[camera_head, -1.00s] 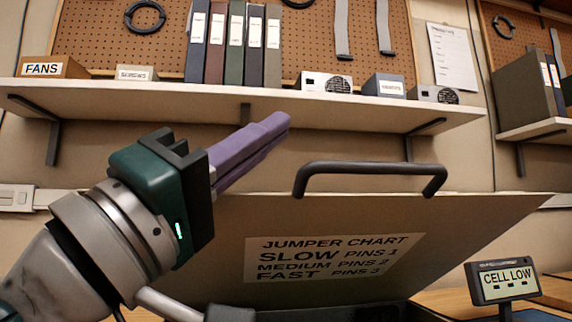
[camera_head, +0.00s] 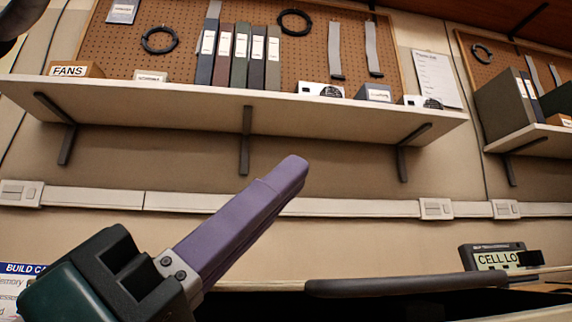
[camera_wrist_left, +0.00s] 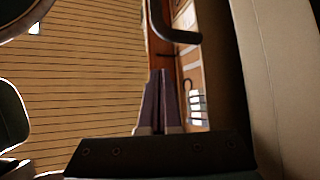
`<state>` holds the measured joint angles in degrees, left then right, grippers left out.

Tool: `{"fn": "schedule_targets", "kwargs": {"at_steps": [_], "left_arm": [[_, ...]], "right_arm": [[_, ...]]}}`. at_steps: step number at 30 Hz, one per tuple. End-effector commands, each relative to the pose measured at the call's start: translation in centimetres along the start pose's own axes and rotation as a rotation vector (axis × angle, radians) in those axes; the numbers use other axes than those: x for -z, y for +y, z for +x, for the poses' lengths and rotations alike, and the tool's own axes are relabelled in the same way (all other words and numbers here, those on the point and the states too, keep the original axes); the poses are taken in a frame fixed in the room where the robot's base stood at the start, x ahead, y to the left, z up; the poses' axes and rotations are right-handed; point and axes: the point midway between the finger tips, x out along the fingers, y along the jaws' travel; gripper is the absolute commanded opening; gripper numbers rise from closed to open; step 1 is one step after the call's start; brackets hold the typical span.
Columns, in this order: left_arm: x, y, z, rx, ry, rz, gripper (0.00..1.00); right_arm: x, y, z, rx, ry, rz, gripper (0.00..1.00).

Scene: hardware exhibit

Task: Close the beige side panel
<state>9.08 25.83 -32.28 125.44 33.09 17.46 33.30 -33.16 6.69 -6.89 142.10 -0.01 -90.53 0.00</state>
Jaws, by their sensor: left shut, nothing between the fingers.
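The beige side panel (camera_head: 255,287) shows only as a thin edge low in the head view, seen nearly edge-on. Its dark bar handle (camera_head: 420,284) runs across the lower right. My left gripper (camera_head: 292,168) is shut and empty, its purple fingers pointing up and right, above and left of the handle in the picture. In the left wrist view the shut fingers (camera_wrist_left: 157,76) lie just below the dark curved handle (camera_wrist_left: 178,33) in the picture; contact cannot be told. My right gripper is not in view.
A shelf (camera_head: 190,104) with binders and small boxes runs along the wall under a pegboard. A white cable duct (camera_head: 350,207) crosses the wall below it. A small display (camera_head: 495,257) reading "CELL LO" stands at the right, partly covered.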

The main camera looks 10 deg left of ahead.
Motion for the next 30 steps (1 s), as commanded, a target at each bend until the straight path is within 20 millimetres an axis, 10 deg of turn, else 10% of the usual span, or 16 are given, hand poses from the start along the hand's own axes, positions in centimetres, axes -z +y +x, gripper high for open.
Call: {"fn": "schedule_targets", "kwargs": {"at_steps": [18,30], "left_arm": [[0.0,0.0,-0.4,0.0,0.0,0.001,0.0],[-0.2,-0.1,-7.7,0.004,-0.006,0.0,0.0]], "right_arm": [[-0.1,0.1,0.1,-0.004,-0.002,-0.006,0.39],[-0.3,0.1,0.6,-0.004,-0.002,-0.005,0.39]]}}
